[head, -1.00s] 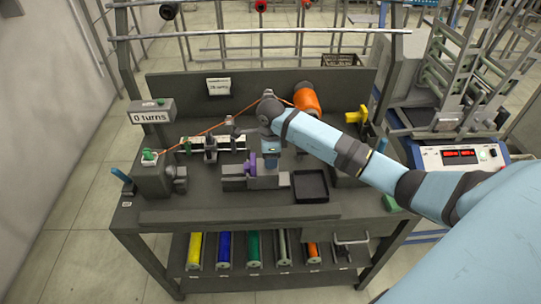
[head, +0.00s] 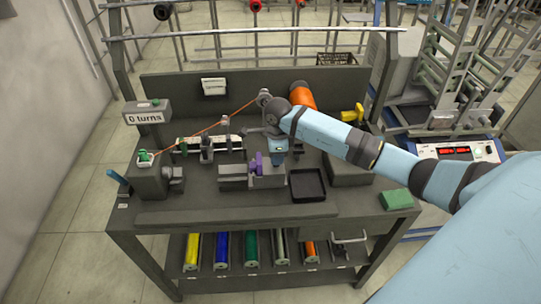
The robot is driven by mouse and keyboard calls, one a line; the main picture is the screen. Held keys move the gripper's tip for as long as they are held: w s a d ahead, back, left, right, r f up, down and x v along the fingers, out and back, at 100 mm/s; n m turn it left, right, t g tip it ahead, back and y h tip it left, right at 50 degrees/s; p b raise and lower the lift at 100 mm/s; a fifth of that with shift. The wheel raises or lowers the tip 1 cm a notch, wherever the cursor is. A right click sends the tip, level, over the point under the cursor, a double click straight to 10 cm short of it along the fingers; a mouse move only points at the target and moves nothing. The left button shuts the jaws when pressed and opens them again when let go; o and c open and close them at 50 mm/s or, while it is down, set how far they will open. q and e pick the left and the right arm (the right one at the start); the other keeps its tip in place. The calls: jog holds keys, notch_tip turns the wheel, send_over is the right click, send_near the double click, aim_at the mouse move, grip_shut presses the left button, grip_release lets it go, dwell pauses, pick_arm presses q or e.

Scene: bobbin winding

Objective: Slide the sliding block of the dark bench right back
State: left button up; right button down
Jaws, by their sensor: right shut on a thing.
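The dark bench (head: 230,213) fills the middle of the head view. On its top a grey sliding block (head: 268,181) with a purple part (head: 258,164) sits at the right end of a low grey rail (head: 233,178). My right gripper (head: 276,161) points down at the block, just right of the purple part. It is shut on the sliding block; its fingertips are partly hidden. My left gripper is not in view.
A black tray (head: 308,184) lies close right of the block. An orange spool (head: 302,95) stands behind my arm, with an orange thread running left to a post by the "0 turns" sign (head: 144,118). A green block (head: 397,199) lies at the front right corner.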

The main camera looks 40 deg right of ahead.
jog(key=shift+d, duration=0.15)
jog(key=c, duration=1.4)
grip_release()
jog(key=o, duration=0.4)
jog(key=shift+s+d, duration=0.1)
jog(key=shift+o, duration=0.2)
jog(key=shift+r, duration=0.1)
jog(key=shift+r, duration=0.35)
notch_tip(320, 180, up, 13)
jog(key=b, duration=0.1)
jog(key=shift+f, duration=0.1)
